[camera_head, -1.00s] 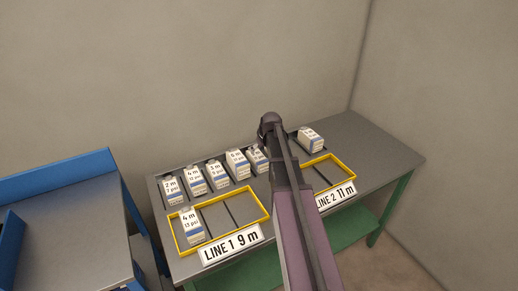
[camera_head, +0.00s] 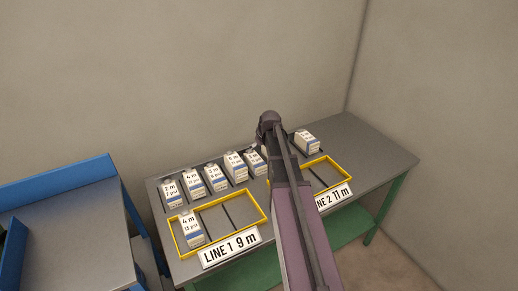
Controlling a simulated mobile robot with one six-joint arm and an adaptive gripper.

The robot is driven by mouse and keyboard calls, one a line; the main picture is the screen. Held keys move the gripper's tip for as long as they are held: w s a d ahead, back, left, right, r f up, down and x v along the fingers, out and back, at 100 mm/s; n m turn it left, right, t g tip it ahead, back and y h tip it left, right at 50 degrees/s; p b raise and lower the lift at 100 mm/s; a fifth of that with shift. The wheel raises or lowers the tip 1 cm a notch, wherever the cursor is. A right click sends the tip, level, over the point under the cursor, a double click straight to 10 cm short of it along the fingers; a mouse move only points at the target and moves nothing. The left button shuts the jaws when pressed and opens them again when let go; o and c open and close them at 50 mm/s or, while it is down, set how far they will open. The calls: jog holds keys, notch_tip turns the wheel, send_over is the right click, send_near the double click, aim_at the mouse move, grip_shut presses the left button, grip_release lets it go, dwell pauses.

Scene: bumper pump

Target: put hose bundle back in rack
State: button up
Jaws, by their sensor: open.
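The hose bundles look like white and blue labelled packs. Several stand in a row in the rack along the back of the grey table, among them a "2 m" pack (camera_head: 170,190), a "4 m" pack (camera_head: 193,182) and a "3 m" pack (camera_head: 215,178). Another pack (camera_head: 306,141) stands apart at the back right. One "4 m" pack (camera_head: 190,227) stands in the left compartment of the yellow LINE 1 tray (camera_head: 266,214). The visible part of the yellow LINE 2 tray (camera_head: 344,167) is empty. My arm crosses the table between the trays; my gripper cannot be made out.
The LINE 1 9 m sign (camera_head: 230,246) and LINE 2 11 m sign (camera_head: 334,197) are on the table's front. A blue-edged bench (camera_head: 70,235) stands at the left. The table's right end (camera_head: 385,158) is clear. Walls close the back and right.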

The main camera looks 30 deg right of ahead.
jog(key=shift+a, duration=0.1)
jog(key=s+a+f+g, duration=0.1)
jog(key=s+a+g, duration=0.3)
jog(key=s+a, duration=1.7)
jog(key=shift+s+a+f+g, duration=0.2)
jog(key=shift+a+g, duration=0.1)
jog(key=shift+a, duration=0.9)
